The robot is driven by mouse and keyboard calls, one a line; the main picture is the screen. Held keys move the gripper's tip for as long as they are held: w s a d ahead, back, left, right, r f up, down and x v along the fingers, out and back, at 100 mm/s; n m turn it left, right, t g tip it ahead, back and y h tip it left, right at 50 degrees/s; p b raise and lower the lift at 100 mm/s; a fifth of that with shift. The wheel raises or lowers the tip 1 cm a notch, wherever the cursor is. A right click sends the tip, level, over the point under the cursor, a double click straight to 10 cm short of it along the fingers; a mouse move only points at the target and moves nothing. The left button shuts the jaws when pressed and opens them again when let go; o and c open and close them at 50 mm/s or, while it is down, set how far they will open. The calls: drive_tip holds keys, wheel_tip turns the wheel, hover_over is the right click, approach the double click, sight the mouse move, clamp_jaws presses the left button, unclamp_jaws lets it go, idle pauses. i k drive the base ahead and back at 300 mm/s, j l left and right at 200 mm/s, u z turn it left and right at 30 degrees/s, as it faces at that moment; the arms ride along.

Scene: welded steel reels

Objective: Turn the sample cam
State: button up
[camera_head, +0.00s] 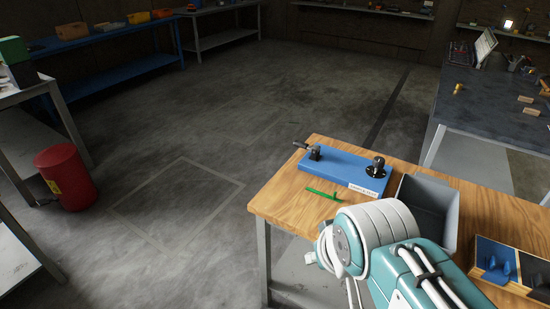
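A blue fixture plate (341,170) lies on the wooden workbench (288,205), right of the picture's middle. A dark round part on a flange (376,167) stands near its right end; this may be the sample cam, but its shape is too small to be sure. A dark clamp-like part with a handle (313,152) sits at the plate's left end. A white label (362,190) on the front edge has print too small to read surely. My teal and white arm covers the bench's front; no gripper fingers show.
A green strip (323,194) lies before the plate. A grey open bin (428,207) stands to its right, and a divided tray with blue parts (495,262) is at front right. A red drum (66,177) stands far left. The middle floor is clear.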

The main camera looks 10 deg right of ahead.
sight(297, 143)
drive_tip(key=i+z, duration=0.3)
drive_tip(key=z, duration=0.2)
drive_tip(key=i+j+z, duration=0.1)
drive_tip(key=j, duration=0.25)
drive_tip(key=i+j+z, duration=0.15)
drive_tip(key=i+j, duration=0.1)
drive_tip(key=j, duration=0.1)
